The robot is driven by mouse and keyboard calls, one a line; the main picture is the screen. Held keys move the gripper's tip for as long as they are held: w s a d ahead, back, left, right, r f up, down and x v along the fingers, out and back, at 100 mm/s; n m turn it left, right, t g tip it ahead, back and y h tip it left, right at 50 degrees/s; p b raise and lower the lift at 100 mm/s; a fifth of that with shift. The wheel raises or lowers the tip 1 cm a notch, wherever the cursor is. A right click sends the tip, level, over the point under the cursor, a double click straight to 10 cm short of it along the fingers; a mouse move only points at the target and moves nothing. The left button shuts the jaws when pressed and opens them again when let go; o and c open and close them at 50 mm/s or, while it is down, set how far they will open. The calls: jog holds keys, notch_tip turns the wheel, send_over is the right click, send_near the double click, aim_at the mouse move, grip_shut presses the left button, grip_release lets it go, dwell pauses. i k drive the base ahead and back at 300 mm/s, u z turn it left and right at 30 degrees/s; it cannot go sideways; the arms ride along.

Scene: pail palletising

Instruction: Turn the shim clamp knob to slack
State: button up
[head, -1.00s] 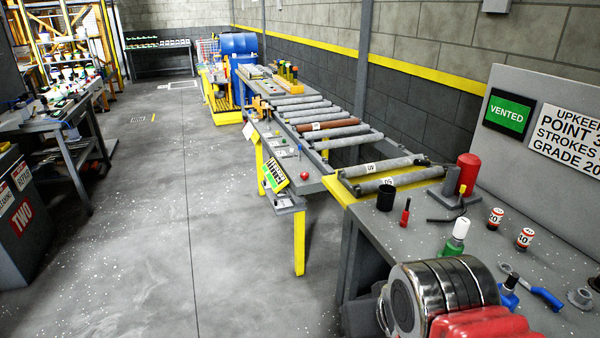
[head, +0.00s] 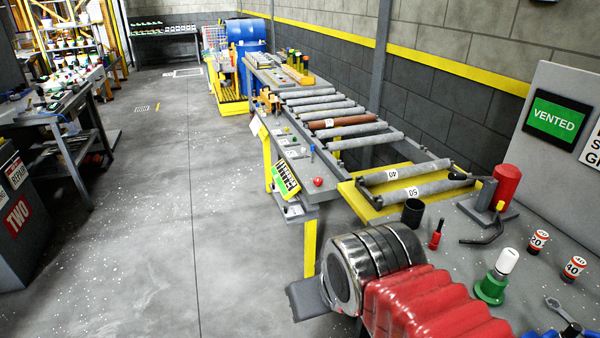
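No part is marked as the shim clamp knob. Several small coloured knobs stand along the near side shelf of the roller conveyor; a red ball-shaped knob (head: 318,182) is at its near end, and a blue-topped one (head: 312,150) stands behind it. I cannot tell which, if any, is the shim clamp knob, or how it is set. My arm, with a metal joint and red ribbed sleeve, crosses the lower right in front of the conveyor's near end. My gripper's fingertips do not show, and nothing is seen touching the knobs.
The roller conveyor (head: 345,119) runs away along the wall. A tilted yellow-and-green panel (head: 285,178) hangs at its side. The floor left of the conveyor is clear.

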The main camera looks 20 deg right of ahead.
aim_at(318, 181)
jog(key=u, duration=0.3)
jog(key=i, duration=1.45)
jog(key=z, duration=0.5)
jog(key=i, duration=1.25)
jog(key=z, duration=0.45)
